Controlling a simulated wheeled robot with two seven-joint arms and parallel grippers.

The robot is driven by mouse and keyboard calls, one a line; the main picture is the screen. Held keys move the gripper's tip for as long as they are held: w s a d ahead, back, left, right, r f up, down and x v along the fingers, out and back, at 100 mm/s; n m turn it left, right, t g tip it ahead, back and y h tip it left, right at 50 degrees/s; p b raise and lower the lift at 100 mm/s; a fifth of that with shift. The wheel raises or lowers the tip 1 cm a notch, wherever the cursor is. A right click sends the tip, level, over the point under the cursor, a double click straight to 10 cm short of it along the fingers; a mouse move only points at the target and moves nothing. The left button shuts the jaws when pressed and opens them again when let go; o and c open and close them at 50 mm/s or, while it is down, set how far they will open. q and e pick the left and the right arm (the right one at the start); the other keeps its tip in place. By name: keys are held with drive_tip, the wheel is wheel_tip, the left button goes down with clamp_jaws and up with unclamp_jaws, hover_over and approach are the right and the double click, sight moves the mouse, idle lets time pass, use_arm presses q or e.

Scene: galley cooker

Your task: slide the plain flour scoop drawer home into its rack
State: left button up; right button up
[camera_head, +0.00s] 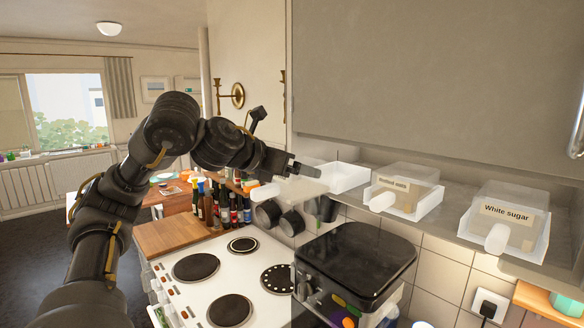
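A pale, translucent scoop drawer (304,186) shows below and in front of my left gripper, with a white rounded handle (264,191) toward the left. I take it for the plain flour drawer; no label on it is readable. It sits out to the left of an empty white rack bay (346,177) under the wall cabinet. Whether its back end is inside the bay is unclear. My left gripper (306,170) points right, just above the drawer's top edge; contact and finger gap cannot be made out. My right gripper is not in view.
The rolled oats drawer (406,190) and the white sugar drawer (507,222) sit in bays to the right. The grey cabinet (430,75) hangs above. Below are a black appliance (357,252), a white hob (205,281), hanging pans (291,223) and several bottles (223,205).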

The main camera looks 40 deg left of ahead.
sight(318, 165)
use_arm(q)
drive_tip(key=shift+w+d+p, duration=0.15)
drive_tip(key=shift+w, duration=1.2)
drive_tip(key=shift+w+d+p, duration=0.1)
drive_tip(key=shift+w+p, duration=0.05)
drive_tip(key=shift+w, duration=1.15)
drive_tip(key=shift+w+d+p, duration=0.15)
drive_tip(key=shift+w+p, duration=0.15)
drive_tip(key=shift+w, duration=1.15)
drive_tip(key=shift+w+d+p, duration=0.1)
drive_tip(key=shift+w+p, duration=0.15)
drive_tip(key=shift+w, duration=1.15)
drive_tip(key=shift+w, duration=1.15)
drive_tip(key=o, duration=0.7)
drive_tip(key=shift+o, duration=0.7)
drive_tip(key=shift+d, duration=0.1)
drive_tip(key=v, duration=0.9)
drive_tip(key=shift+s+r, duration=0.15)
drive_tip(key=shift+s, duration=0.2)
drive_tip(key=shift+r, duration=0.1)
